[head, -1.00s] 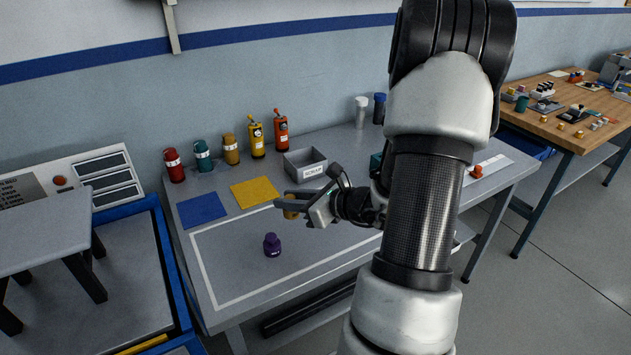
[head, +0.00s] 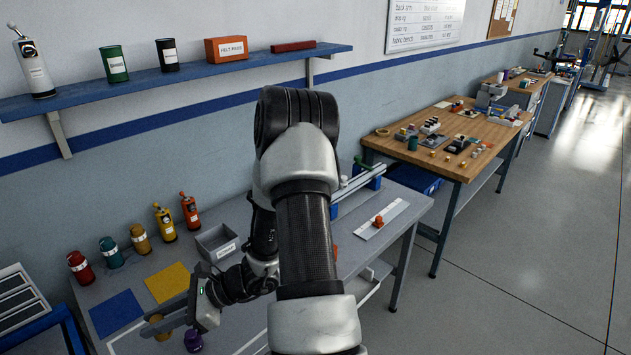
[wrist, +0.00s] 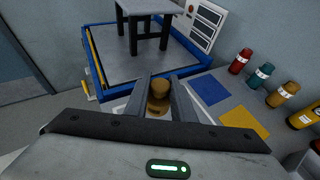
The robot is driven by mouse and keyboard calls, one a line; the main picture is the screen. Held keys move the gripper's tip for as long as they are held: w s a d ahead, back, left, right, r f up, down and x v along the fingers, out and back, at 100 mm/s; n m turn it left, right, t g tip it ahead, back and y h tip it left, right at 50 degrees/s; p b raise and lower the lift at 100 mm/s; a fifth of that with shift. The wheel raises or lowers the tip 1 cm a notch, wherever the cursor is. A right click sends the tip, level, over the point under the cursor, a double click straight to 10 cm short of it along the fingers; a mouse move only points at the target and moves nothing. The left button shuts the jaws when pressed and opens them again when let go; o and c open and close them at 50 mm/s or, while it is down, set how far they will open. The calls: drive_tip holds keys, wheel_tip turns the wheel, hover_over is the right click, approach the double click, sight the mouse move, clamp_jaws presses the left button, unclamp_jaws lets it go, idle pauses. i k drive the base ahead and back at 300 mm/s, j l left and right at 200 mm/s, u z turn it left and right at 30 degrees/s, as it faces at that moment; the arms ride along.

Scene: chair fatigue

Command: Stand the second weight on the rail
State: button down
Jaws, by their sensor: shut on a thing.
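My gripper (head: 166,320) is shut on a brass-coloured weight (wrist: 158,91), which sits between the two fingers in the wrist view. In the head view the held weight is small and partly hidden by the fingers. A purple weight (head: 193,340) stands on the grey bench just right of and below the gripper. A pale flat strip (head: 396,212) lies at the bench's right end, with an orange-red knobbed piece (head: 378,221) on it. Behind it is a silver bar (head: 358,184) with blue supports; I cannot tell which is the rail. My arm hides the bench's middle.
A grey bin (head: 217,243) and several coloured bottles stand along the bench's back. Blue (head: 117,312) and yellow (head: 167,283) mats lie before them. A shelf (head: 180,82) hangs above. A wooden table (head: 450,150) stands farther right, with clear floor beside it.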

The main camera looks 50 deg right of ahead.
sight(356, 179)
drive_tip(key=l, duration=0.55)
drive_tip(key=k+l+u, duration=0.1)
drive_tip(key=l, duration=0.45)
drive_tip(key=k+l, duration=0.1)
drive_tip(key=l, duration=0.4)
drive_tip(key=l+u, duration=0.1)
drive_tip(key=l, duration=0.45)
drive_tip(key=k+l, duration=0.15)
drive_tip(key=l, duration=0.35)
drive_tip(key=k+l+u, duration=0.1)
drive_tip(key=l, duration=0.45)
